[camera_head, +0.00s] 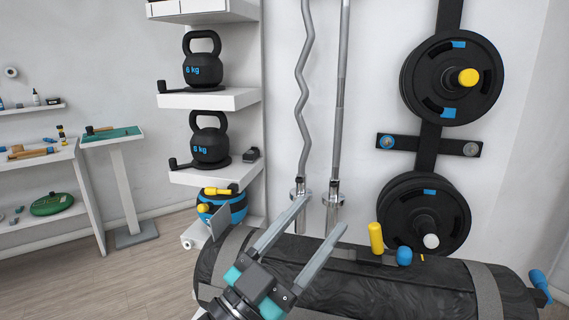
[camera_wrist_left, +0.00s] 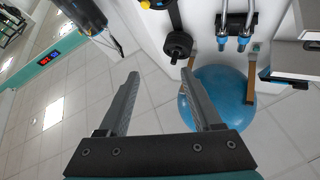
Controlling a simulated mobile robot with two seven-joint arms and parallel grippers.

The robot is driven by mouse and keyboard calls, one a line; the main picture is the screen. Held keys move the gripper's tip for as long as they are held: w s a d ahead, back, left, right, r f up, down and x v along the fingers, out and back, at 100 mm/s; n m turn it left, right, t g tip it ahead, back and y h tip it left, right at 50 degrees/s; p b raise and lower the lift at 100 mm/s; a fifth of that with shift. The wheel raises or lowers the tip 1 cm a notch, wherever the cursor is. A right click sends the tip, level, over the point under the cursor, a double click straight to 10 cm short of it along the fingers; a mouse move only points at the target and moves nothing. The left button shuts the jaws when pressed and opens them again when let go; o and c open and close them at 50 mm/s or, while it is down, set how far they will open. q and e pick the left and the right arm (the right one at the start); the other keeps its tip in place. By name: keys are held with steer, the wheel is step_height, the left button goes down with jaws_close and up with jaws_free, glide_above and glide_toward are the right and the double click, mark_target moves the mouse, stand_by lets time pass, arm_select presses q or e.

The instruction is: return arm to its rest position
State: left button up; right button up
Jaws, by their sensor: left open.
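My left gripper (camera_head: 322,212) comes up from the bottom of the head view, in front of a dark cylindrical bag (camera_head: 385,290). Its two long grey fingers are spread, with nothing between them. In the left wrist view the same gripper (camera_wrist_left: 160,73) is open and empty, its fingers pointing away over a tiled floor (camera_wrist_left: 90,105). A blue ball (camera_wrist_left: 225,97) shows behind and to the right of its right finger. My right gripper is in neither view.
A shelf rack holds two 6 kg kettlebells (camera_head: 203,60) (camera_head: 210,138). Two bars (camera_head: 304,85) (camera_head: 341,85) stand against the wall. Weight plates (camera_head: 452,78) hang at right. A yellow-and-blue item (camera_head: 376,238) is at the bag's top. Wooden floor (camera_head: 130,285) at left is open.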

arm_select(q)
steer(key=w+a+f+n+t+y, duration=0.35)
steer(key=a+f+n+y, duration=0.55)
steer(key=y, duration=0.4)
steer(key=s+a+f+n+g+y, duration=0.2)
steer(key=a+f+g, duration=0.15)
steer(key=f, duration=0.25)
steer(key=s+a+f+n+g+y, duration=0.2)
steer(key=a+f+y, duration=0.1)
steer(key=a+f, duration=0.2)
steer(key=s+a+f+m+g, duration=0.1)
steer(key=s+f+g, duration=0.5)
steer(key=s, duration=0.4)
steer(key=s+a+f+m+g, duration=0.1)
steer(key=s+f+g, duration=0.4)
steer(key=s+f, duration=0.35)
step_height(320, 180, down, 22)
steer(key=s+g, duration=0.1)
steer(key=s, duration=0.1)
steer(key=s+a+f+g, duration=0.1)
steer(key=s+a+f, duration=0.1)
steer(key=s+f, duration=1.1)
steer(key=s, duration=0.2)
steer(key=shift+s+a+m+h, duration=0.3)
steer(key=shift+a, duration=0.1)
